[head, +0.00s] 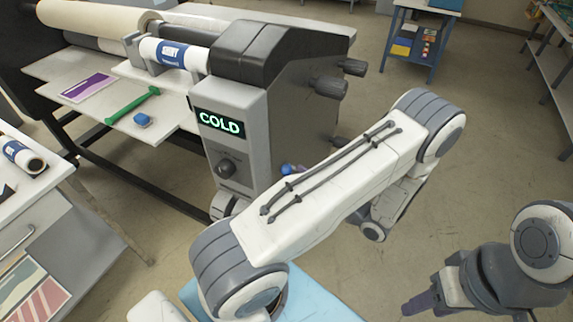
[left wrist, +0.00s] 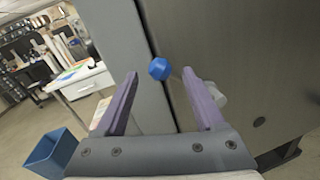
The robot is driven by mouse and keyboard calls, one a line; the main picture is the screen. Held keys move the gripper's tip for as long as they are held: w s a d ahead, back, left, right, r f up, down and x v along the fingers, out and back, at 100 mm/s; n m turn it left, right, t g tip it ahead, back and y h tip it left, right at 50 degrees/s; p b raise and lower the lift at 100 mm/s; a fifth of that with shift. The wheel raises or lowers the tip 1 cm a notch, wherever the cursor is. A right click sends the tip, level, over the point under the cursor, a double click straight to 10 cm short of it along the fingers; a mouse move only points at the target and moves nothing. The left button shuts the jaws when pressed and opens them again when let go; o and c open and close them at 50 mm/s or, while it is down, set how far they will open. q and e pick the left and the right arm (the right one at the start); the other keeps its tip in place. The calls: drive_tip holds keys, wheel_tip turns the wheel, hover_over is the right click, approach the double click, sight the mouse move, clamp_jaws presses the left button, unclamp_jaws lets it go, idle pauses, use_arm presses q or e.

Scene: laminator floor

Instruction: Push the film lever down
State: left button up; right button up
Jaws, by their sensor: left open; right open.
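The laminator (head: 237,140) stands at the upper middle of the head view. A small blue knob (head: 287,169), which appears to be the film lever's end, shows low on its side, just above my left arm's link. In the left wrist view the blue knob (left wrist: 159,69) lies between the open purple fingertips of my left gripper (left wrist: 160,80), seemingly just beyond them and not gripped. The lever's shaft cannot be made out. In the head view my arm hides most of the left gripper. My right gripper (head: 424,302) is open and empty at the lower right.
The laminator's lit display (head: 220,123) reads COLD, above a dark dial (head: 227,167). A blue bin (left wrist: 52,151) stands on the floor. Open floor lies to the right of the laminator.

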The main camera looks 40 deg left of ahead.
sight(286, 171)
use_arm(q)
drive_tip(key=shift+s+a+p, duration=0.1)
drive_tip(key=shift+a+p, duration=0.6)
drive_tip(key=shift+a, duration=1.45)
clamp_jaws()
drive_tip(key=shift+f, duration=0.1)
